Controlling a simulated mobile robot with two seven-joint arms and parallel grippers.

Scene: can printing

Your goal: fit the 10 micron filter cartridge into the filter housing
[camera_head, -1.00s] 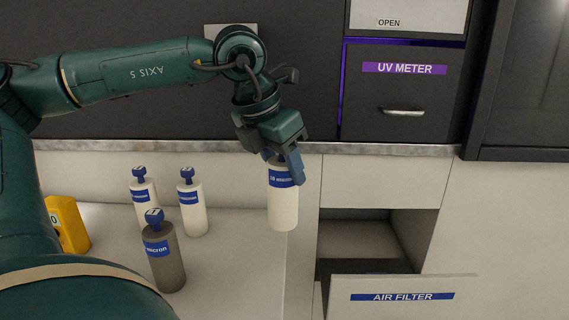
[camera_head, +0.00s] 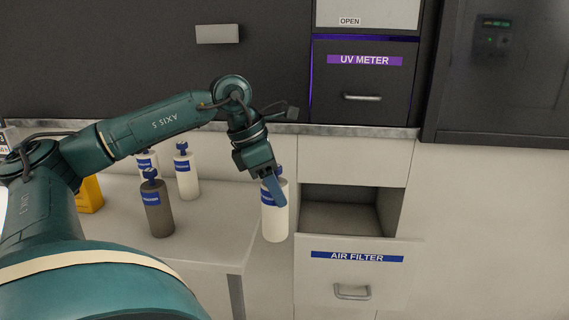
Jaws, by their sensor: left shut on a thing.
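My left gripper (camera_head: 274,190) is shut on a white cylindrical cartridge (camera_head: 275,224) with a blue label. It holds the cartridge roughly upright by its top, just left of the open compartment marked AIR FILTER (camera_head: 357,257). The label is partly hidden behind the fingers. I cannot tell whether this compartment is the filter housing; no other housing is clear in view. A grey cartridge (camera_head: 158,215) and two white cartridges, one of them here (camera_head: 187,178), stand on the bench. My right gripper is not in view.
The white bench (camera_head: 215,225) ends just left of the held cartridge. A yellow object (camera_head: 91,194) is partly behind my arm. A closed UV METER drawer (camera_head: 362,85) sits above a grey ledge (camera_head: 350,132). A dark cabinet (camera_head: 510,75) stands at right.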

